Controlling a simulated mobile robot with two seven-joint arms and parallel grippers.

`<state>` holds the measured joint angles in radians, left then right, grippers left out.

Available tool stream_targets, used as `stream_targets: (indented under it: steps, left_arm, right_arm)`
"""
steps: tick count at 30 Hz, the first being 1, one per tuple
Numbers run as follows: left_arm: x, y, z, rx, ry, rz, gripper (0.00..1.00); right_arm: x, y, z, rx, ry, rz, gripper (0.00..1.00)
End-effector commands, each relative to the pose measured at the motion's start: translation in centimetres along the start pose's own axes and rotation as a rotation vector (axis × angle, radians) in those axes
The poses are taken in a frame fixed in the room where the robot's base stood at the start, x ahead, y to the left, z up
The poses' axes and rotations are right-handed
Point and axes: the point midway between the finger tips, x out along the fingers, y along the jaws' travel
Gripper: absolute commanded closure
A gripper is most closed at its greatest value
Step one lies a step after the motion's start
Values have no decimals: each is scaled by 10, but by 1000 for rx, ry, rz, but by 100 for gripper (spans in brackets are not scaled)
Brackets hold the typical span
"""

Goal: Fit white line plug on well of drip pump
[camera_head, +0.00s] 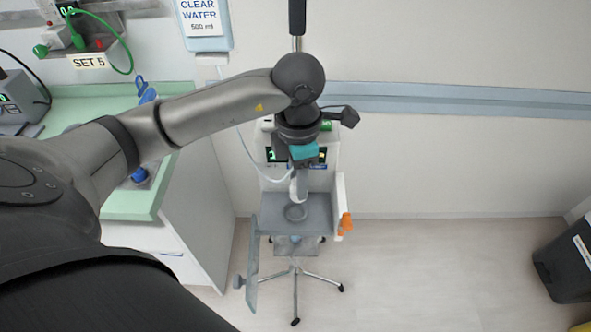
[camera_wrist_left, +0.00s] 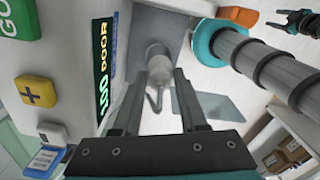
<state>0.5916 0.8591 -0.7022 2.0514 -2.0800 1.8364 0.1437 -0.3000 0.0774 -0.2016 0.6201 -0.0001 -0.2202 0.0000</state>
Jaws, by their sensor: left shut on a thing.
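The drip pump (camera_head: 328,155) stands on a wheeled stand below my left arm. Its grey well (camera_head: 296,212) is a round ring on the grey ledge at the front. My left gripper (camera_head: 300,190) is shut on the white line plug (camera_head: 296,186) and points down above the well. The plug also shows between the fingertips in the left wrist view (camera_wrist_left: 158,68). A thin white line runs from it to the left. I cannot tell whether plug and well touch. A small dark gripper, seemingly my right one (camera_wrist_left: 294,23), shows in the left wrist view; its jaw state is unclear.
A grey door plate (camera_head: 252,265) hangs open at the pump's left, and an orange clip (camera_head: 345,222) sits at its right. A green-topped counter (camera_head: 125,200) is on the left. A dark bin (camera_head: 565,265) stands far right. The floor between is clear.

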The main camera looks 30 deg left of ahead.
Motion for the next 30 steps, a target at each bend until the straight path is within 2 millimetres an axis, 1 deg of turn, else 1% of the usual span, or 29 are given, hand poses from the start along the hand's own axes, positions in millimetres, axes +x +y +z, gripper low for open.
stream_targets:
  steps: [3, 7, 14, 24, 30]
  left_arm:
    - [0, 2, -3, -110, 4, 1, 100]
    - [2, 3, -4, -158, 6, 3, 100]
    - [10, 3, -4, -162, 6, 3, 100]
    - [35, 3, -4, -161, 5, 3, 100]
    - [44, 3, -4, -160, 5, 3, 100]
  right_arm:
    - [-5, 2, 0, -1, -1, 3, 43]
    - [-5, 3, 0, -1, -1, 3, 43]
    - [2, 3, 1, 0, -1, 4, 43]
    - [20, 3, 3, 1, -1, 4, 43]
    - [26, 3, 4, 1, -1, 4, 43]
